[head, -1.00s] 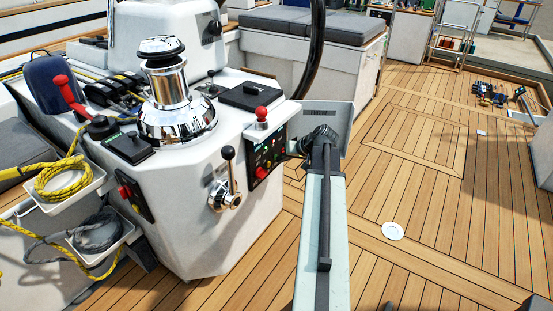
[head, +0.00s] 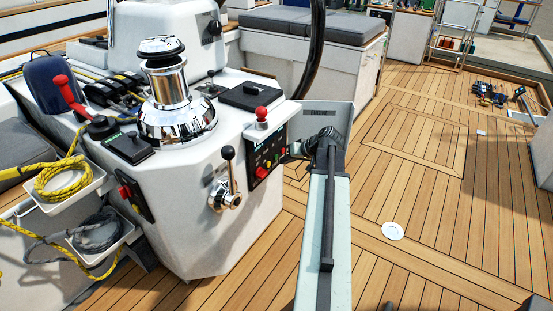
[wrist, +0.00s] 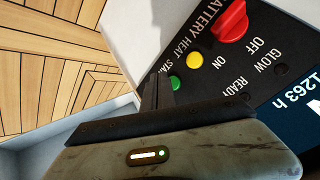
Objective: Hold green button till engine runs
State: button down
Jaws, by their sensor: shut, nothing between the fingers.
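The engine panel (head: 265,155) is on the side of the white console. In the wrist view, the panel (wrist: 222,75) carries a green button (wrist: 175,83) beside a partly covered label reading "STA". My gripper (wrist: 157,82) is shut and empty, its fingertips right beside the green button. I cannot tell whether they touch or press it. In the head view my gripper (head: 296,150) is at the panel's right edge, and the button is not clear there. The lamp spots by GLOW and READY look dark.
A yellow button (wrist: 194,60) marked HEAT and a red battery knob (wrist: 232,22) sit near the green one. A display (wrist: 302,90) reads 1263 h. A chrome lever (head: 227,180) and a red-knobbed lever (head: 262,115) are close by. The teak deck (head: 420,150) is mostly clear.

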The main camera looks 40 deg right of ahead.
jog(key=shift+s, duration=0.1)
jog(key=s, duration=0.2)
jog(key=s+d, duration=0.1)
jog(key=s, duration=0.1)
jog(key=shift+s+d, duration=0.15)
jog(key=shift+s, duration=0.2)
dwell(0.5)
